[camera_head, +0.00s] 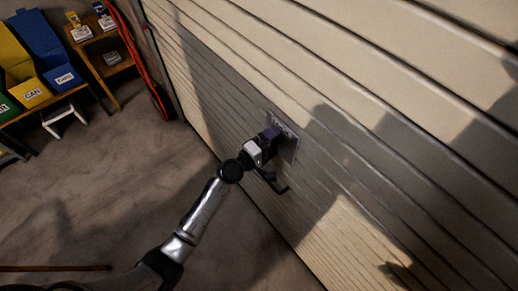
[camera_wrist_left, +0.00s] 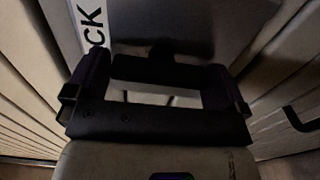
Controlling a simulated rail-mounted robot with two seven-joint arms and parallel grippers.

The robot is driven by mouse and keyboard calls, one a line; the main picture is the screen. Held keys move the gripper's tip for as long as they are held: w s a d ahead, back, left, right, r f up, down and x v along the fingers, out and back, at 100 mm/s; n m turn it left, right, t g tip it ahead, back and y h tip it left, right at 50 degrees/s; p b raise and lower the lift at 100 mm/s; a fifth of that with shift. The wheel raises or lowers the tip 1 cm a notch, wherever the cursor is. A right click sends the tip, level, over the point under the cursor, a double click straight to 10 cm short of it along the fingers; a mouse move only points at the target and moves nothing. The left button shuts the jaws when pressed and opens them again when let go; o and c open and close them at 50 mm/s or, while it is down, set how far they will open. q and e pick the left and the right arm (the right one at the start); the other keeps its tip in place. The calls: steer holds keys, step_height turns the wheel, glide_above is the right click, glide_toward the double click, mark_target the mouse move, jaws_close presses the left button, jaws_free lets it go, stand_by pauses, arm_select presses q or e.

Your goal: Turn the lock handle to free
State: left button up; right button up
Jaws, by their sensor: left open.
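The lock plate (camera_head: 289,150) is a grey panel on the garage door. It fills the upper middle of the left wrist view (camera_wrist_left: 185,18), where its dark letters end in "CK". My left gripper (camera_head: 271,133) is right in front of the plate and hides much of it. In the left wrist view its jaws (camera_wrist_left: 160,82) stand apart, one at each side. A dark crosswise bar (camera_wrist_left: 155,68) shows between them, seemingly the lock handle; I cannot tell whether the jaws touch it. The handle's turn angle is unclear. My right gripper is not in view.
A dark bent handle (camera_head: 272,183) sticks out of the garage door (camera_head: 350,150) below the plate; it shows at right in the left wrist view (camera_wrist_left: 297,119). Yellow (camera_head: 22,70) and blue (camera_head: 45,50) bins stand back left beside a wooden shelf (camera_head: 105,63). The floor at left is mostly clear.

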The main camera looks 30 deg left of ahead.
arm_select(q)
steer(key=v, duration=1.3)
steer(key=shift+s+b, duration=0.2)
steer(key=shift+b, duration=0.25)
steer(key=s+d+f+m+g+h, duration=0.1)
steer(key=s+d+f+m+g, duration=0.25)
steer(key=m+g, duration=0.4)
steer(key=s+a+f+m+g+y, duration=0.1)
steer(key=s+f+m+g+y, duration=0.25)
steer(key=s, duration=0.75)
steer(key=s+a+f+m+g+y, duration=0.15)
steer(key=s+m+y, duration=0.3)
steer(key=s, duration=0.55)
step_height(320, 180, up, 22)
steer(key=s+p, duration=0.1)
steer(key=p, duration=2.2)
steer(key=shift+d+r, duration=0.25)
